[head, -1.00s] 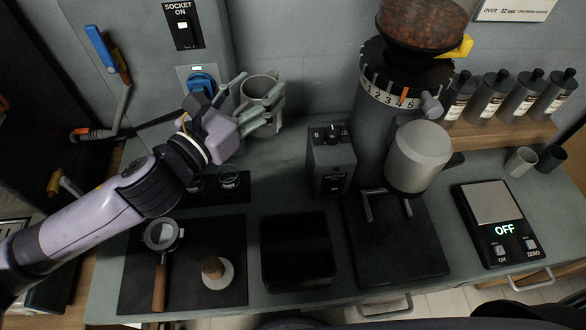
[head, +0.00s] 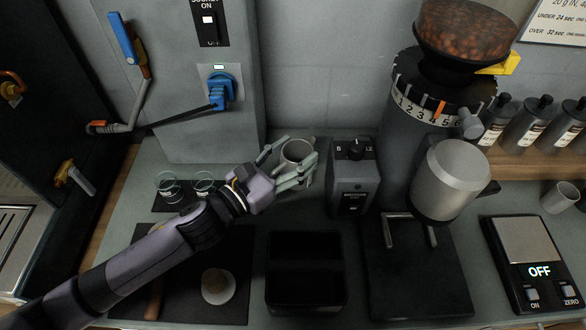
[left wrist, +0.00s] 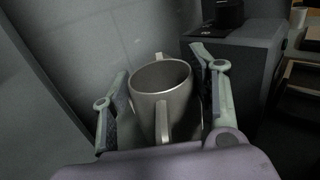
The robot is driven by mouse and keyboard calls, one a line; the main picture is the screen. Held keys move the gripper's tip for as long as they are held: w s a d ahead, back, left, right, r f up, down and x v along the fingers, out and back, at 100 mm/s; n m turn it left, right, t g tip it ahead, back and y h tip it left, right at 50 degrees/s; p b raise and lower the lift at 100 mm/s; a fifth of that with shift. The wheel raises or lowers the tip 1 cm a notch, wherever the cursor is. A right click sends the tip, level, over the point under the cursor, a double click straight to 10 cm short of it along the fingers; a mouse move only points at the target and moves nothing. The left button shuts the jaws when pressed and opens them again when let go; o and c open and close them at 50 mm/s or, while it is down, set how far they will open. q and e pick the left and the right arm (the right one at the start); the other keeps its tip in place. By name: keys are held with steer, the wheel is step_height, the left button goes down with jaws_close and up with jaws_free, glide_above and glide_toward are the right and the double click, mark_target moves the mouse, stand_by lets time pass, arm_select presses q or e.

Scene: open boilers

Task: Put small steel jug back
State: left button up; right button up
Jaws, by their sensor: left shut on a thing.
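The small steel jug (head: 297,151) is upright between the fingers of my left gripper (head: 289,166), in front of the grey panel and left of the small grey box. My left gripper is shut on it, one finger on each side. The left wrist view shows the jug (left wrist: 162,85) with its open rim up and its handle towards the camera, between the two fingers. Its base is hidden, so I cannot tell whether it touches the counter. My right gripper is not in view.
The grey control box (head: 354,180) stands close right of the jug, with the grinder (head: 400,150) beyond it. Small glasses (head: 169,187) stand left of my gripper. A black bin (head: 305,297) and a dark mat (head: 232,245) lie nearer. A scale (head: 527,250) is at right.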

mark_target(293, 168)
arm_select(q)
steer(key=shift+f+b, duration=0.3)
steer(key=shift+f, duration=1.8)
steer(key=shift+f, duration=0.15)
steer(key=o, duration=1.7)
steer(key=shift+s+a, duration=0.1)
steer(key=b+v, duration=0.2)
steer(key=v, duration=0.8)
steer(key=shift+s+a, duration=0.15)
steer(key=shift+a, duration=0.1)
steer(key=shift+s+a+b, duration=0.3)
steer(key=shift+s+a, duration=0.1)
steer(key=shift+s, duration=0.05)
